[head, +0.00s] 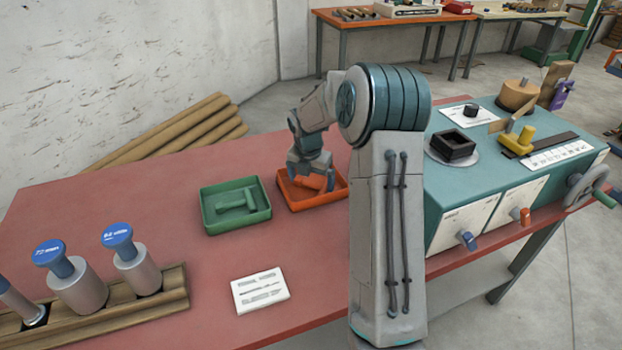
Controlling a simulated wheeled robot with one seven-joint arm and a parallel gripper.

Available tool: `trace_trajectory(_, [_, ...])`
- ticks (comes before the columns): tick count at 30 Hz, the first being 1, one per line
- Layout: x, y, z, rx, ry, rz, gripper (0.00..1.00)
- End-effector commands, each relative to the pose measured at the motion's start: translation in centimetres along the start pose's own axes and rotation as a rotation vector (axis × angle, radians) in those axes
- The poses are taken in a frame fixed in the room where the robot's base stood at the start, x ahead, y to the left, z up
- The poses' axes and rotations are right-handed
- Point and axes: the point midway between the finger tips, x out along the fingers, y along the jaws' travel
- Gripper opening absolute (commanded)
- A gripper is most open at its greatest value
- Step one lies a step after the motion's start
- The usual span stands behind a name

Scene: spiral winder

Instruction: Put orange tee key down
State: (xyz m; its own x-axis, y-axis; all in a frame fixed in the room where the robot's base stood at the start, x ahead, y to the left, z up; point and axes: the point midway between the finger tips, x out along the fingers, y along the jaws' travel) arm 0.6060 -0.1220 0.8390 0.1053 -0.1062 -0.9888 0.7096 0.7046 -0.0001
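My gripper (322,176) points down into the orange tray (318,208) on the red table, with its fingertips low inside the tray. An orange piece (305,182), which looks like the orange tee key, shows at the fingers inside the tray. The gripper covers part of it, so I cannot tell whether the fingers grip it or whether it rests on the tray floor. The green tray (207,215) stands just left of the orange tray and holds a green tee key (237,201).
A teal machine box (437,205) stands right of my arm, with blue (467,239) and orange (521,215) knobs on its front. A wooden rack (172,297) holds blue-topped cylinders at front left. A white card (260,291) lies on the table. The table's left part is clear.

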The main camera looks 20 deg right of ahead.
Motion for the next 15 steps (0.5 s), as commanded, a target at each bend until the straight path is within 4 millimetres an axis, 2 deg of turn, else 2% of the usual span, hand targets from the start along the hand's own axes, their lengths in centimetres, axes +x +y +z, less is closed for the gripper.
trace_trajectory(8, [-0.1, 0.0, 0.0, 0.0, 0.0, 0.0, 1.0])
trace_trajectory(11, [-0.9, 0.0, 0.1, 0.0, -0.001, 0.0, 1.0])
trace_trajectory(15, [-3.3, 0.0, 0.1, 0.0, -0.003, 0.001, 1.0])
